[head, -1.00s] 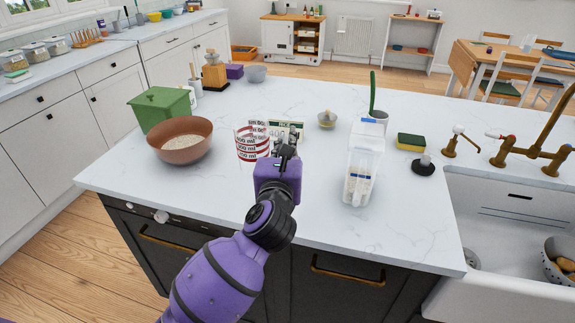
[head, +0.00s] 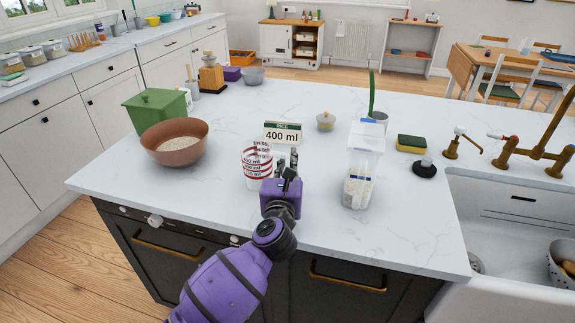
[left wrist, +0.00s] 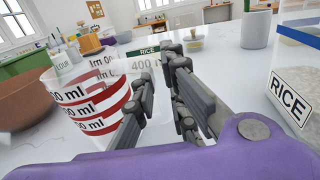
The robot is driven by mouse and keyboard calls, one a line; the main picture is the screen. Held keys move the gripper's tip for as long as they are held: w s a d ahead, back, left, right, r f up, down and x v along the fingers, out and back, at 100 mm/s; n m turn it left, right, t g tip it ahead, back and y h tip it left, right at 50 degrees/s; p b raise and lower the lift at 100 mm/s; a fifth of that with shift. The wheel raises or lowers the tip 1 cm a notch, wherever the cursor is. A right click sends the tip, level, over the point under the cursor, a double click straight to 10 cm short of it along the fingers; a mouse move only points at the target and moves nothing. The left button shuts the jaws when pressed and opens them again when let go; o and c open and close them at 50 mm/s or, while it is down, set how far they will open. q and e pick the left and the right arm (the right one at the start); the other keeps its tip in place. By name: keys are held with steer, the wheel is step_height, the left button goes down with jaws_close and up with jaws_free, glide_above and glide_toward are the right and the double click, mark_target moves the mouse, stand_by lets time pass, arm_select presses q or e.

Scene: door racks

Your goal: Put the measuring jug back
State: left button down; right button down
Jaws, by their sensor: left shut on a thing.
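The measuring jug (head: 257,168) is clear with red bands and black ml marks. It is upright at the front of the island worktop, and I cannot tell whether its base touches the top. My left gripper (head: 287,160) is on its right side, shut on it. In the left wrist view the jug (left wrist: 85,105) fills the left, beside the fingers (left wrist: 158,68); the exact grip is hard to see. A card reading "RICE 400 ml" (head: 283,133) stands just behind. My right gripper is not in view.
A brown bowl of pale grains (head: 175,150) and a green box (head: 155,108) stand left. A clear RICE container (head: 362,170) stands right, with a sponge (head: 411,144) and sink (head: 515,225) beyond. A small lidded pot (head: 326,121) is behind.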

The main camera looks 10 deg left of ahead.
arm_select(q)
steer(key=shift+f, duration=0.15)
steer(key=c, duration=2.2)
jaws_free()
steer(key=shift+f, duration=0.1)
steer(key=o, duration=0.4)
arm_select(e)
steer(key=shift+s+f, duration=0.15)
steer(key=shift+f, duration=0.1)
arm_select(q)
steer(key=shift+r, duration=0.3)
steer(key=s, duration=0.3)
steer(key=s+d, duration=0.1)
steer(key=s, duration=0.6)
steer(key=shift+s+d+f, duration=0.15)
steer(key=shift+s+d, duration=0.05)
steer(key=shift+s, duration=0.05)
steer(key=shift+s+d+b, duration=0.1)
steer(key=shift+s+b, duration=0.2)
steer(key=shift+s, duration=0.4)
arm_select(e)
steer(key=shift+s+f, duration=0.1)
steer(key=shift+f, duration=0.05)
